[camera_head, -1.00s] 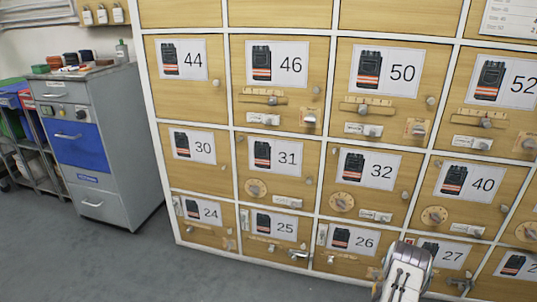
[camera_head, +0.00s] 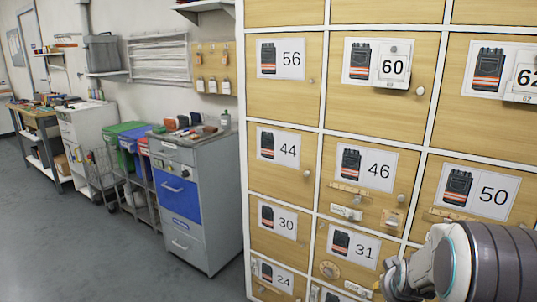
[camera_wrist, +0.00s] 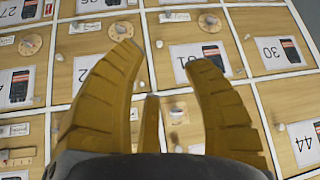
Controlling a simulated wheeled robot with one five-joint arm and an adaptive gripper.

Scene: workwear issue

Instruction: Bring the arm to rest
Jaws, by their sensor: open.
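My gripper shows in the wrist view (camera_wrist: 160,45) with its yellow ribbed fingers spread wide and nothing between them. Behind the fingers is the front of the wooden locker wall (camera_head: 282,92), with doors numbered 30, 31 and 44 in sight. The wrist picture looks upside down. In the head view my arm is at the lower right, in front of the lower locker doors, and covers part of them. The fingertips are not clear in that view. I cannot tell how far they are from the doors.
A grey cabinet with a blue drawer (camera_head: 179,201) stands left of the lockers, with small items on top. Beyond it are green and blue bins (camera_head: 126,134), a white cabinet (camera_head: 87,135) and a workbench (camera_head: 38,126). The grey floor (camera_head: 90,250) at the left is clear.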

